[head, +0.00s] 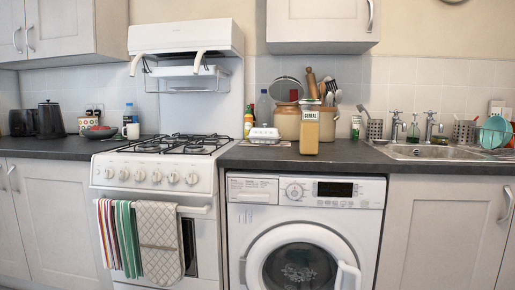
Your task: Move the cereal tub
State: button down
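The cereal tub (309,132) stands upright on the dark counter (350,158) above the washing machine, near the counter's front edge. It is tall and narrow, with tan contents, a pale lid and a dark label near the top. My gripper is not in the head view.
A white butter dish (264,135) sits just left of the tub. Behind are stoneware crocks (286,122) with utensils. The gas stove (165,144) is to the left, the sink (425,152) to the right. The washer (303,235) is below. Counter right of the tub is fairly clear.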

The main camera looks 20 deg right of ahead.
aim_at(310, 111)
jog(key=u, duration=0.3)
jog(key=k, duration=0.5)
jog(key=u, duration=0.9)
jog(key=i, duration=1.45)
jog(key=z, duration=0.95)
jog(key=i, duration=0.9)
jog(key=z, duration=1)
